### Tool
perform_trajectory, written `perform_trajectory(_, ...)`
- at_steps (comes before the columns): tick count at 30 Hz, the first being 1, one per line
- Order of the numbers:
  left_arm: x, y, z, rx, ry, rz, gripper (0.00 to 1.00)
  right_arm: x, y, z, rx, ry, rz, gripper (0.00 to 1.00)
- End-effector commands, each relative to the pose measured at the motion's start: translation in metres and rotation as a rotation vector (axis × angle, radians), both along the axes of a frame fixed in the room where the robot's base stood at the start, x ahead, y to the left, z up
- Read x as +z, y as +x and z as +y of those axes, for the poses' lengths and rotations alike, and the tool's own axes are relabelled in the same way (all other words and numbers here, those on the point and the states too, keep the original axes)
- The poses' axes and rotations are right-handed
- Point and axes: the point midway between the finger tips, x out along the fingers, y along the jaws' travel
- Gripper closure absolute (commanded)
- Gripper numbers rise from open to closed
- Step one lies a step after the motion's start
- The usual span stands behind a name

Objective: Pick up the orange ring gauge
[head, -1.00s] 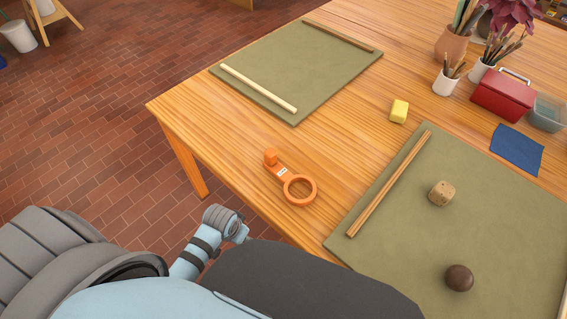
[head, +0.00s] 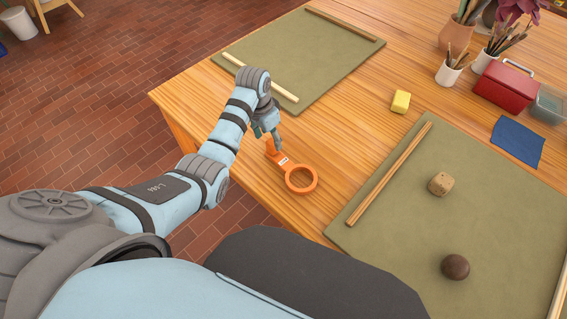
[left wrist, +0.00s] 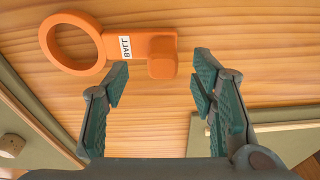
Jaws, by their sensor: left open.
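The orange ring gauge (head: 301,179) lies on the wooden table between the two green mats. It has a round ring at one end, a white label on its flat handle and a raised block at the other end. My left gripper (head: 272,136) is over the block end, which it partly hides in the head view. In the left wrist view the ring gauge (left wrist: 112,45) lies across the top, and the left gripper (left wrist: 158,80) is open and empty. Its fingertips point at the handle and block, and the block sits between their lines. My right gripper is out of view.
A green mat (head: 340,60) with wooden strips lies behind. A yellow block (head: 401,101), blue cloth (head: 517,142) and red box (head: 505,88) stand beyond.

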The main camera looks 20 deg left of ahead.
Motion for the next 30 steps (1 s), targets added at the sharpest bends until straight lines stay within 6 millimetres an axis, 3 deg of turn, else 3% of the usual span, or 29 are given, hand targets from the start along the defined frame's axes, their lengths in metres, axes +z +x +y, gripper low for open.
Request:
perform_trajectory(9, -0.054, 0.011, -0.002, 0.001, 0.000, 0.000, 0.48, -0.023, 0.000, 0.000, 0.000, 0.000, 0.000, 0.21)
perform_trajectory(17, -0.058, 0.012, -0.002, 0.000, 0.001, -0.003, 0.48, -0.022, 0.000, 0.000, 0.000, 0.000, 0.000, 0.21)
perform_trajectory(26, -0.057, 0.012, -0.002, 0.000, 0.001, -0.001, 0.96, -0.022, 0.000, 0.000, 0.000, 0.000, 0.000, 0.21)
perform_trajectory(30, -0.057, 0.012, -0.002, 0.000, 0.000, -0.002, 1.00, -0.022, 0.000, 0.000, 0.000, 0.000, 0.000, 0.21)
